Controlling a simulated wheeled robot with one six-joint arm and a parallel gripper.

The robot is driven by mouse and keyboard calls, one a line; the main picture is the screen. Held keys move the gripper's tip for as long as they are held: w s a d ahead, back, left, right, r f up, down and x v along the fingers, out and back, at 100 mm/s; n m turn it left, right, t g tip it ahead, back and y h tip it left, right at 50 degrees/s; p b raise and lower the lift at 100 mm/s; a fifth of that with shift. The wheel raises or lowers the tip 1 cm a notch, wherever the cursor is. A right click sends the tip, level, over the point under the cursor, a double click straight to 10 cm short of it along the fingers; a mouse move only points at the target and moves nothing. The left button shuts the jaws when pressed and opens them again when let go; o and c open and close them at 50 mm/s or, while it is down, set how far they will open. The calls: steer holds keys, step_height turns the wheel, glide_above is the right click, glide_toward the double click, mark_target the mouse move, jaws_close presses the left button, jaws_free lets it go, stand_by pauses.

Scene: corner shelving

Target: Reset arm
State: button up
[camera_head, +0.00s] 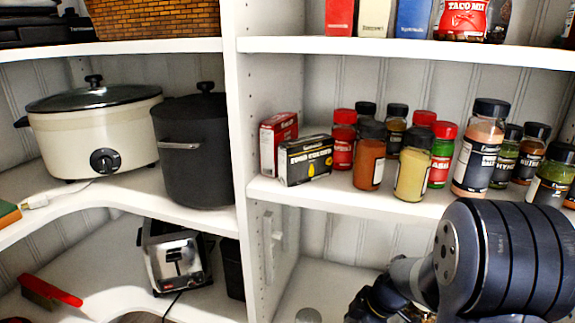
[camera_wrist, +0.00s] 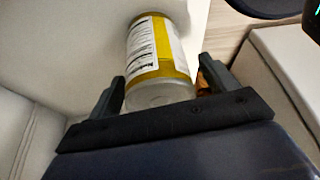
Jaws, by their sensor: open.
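My gripper (camera_head: 378,302) is at the bottom right in the head view, in front of the lower right shelf space and below the spice shelf. My arm partly hides it there. In the wrist view my gripper (camera_wrist: 162,78) has its fingers apart. A jar with a yellow and white label and a clear end (camera_wrist: 158,50) shows between and beyond the fingertips. I cannot tell whether the fingers touch it.
Spice jars (camera_head: 370,155) and a black food colour box (camera_head: 306,160) stand on the right middle shelf (camera_head: 340,198). A slow cooker (camera_head: 95,125), black pot (camera_head: 195,150), toaster (camera_head: 177,257) and red-handled brush (camera_head: 48,291) are left of the white upright (camera_head: 236,150).

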stand_by(0.3)
steer(key=shift+f+b, duration=0.45)
steer(key=shift+b, duration=0.1)
steer(key=p+v, duration=0.3)
steer(key=v, duration=0.5)
steer(key=b+x, duration=0.3)
steer(key=x, duration=0.5)
steer(key=shift+f, duration=0.1)
step_height(320, 180, up, 5)
steer(key=p, duration=0.3)
steer(key=shift+d+f+m, duration=0.1)
steer(key=shift+f+m, duration=0.25)
steer(key=shift+m, duration=0.05)
steer(key=shift+w+d+f+m+t, duration=0.25)
steer(key=shift+m+t, duration=0.2)
steer(key=shift+m, duration=0.4)
steer(key=shift+w+f+m+t, duration=0.1)
steer(key=shift+w+m+t, duration=0.3)
steer(key=shift+m, duration=0.45)
steer(key=shift+h, duration=0.3)
steer(key=shift+s+d, duration=0.1)
